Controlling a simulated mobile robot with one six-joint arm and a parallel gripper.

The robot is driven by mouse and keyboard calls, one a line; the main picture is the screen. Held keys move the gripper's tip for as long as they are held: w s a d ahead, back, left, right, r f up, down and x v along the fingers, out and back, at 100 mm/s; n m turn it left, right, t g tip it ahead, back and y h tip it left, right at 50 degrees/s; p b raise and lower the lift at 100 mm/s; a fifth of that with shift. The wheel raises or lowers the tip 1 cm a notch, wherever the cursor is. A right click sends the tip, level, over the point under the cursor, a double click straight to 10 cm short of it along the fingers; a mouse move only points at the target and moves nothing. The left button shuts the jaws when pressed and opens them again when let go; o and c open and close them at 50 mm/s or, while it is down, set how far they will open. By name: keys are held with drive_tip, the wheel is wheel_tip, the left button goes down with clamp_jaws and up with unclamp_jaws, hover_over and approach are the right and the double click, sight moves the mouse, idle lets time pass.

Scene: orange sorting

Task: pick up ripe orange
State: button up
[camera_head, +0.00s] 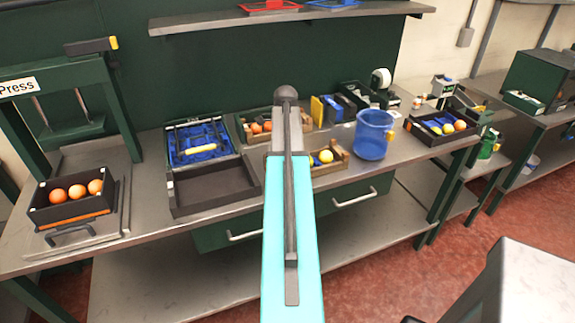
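Three oranges, the left (58,195), middle (77,191) and right (95,187), lie in a black crate (72,212) at the bench's left end. Two small oranges (262,127) show in a wooden crate (243,131) at the back middle, partly hidden by my arm. A black tray (425,137) at the right holds an orange fruit (460,125) and yellow ones (447,128). A yellow fruit (326,156) sits in a small wooden crate (332,167). My teal arm reaches over the bench; my gripper is not visible.
A press frame (120,110) stands behind the left crate. An empty dark tray (215,187) and a blue toolbox (198,143) lie left of my arm. A blue pitcher (372,135) stands to the right. A shelf (230,20) hangs above.

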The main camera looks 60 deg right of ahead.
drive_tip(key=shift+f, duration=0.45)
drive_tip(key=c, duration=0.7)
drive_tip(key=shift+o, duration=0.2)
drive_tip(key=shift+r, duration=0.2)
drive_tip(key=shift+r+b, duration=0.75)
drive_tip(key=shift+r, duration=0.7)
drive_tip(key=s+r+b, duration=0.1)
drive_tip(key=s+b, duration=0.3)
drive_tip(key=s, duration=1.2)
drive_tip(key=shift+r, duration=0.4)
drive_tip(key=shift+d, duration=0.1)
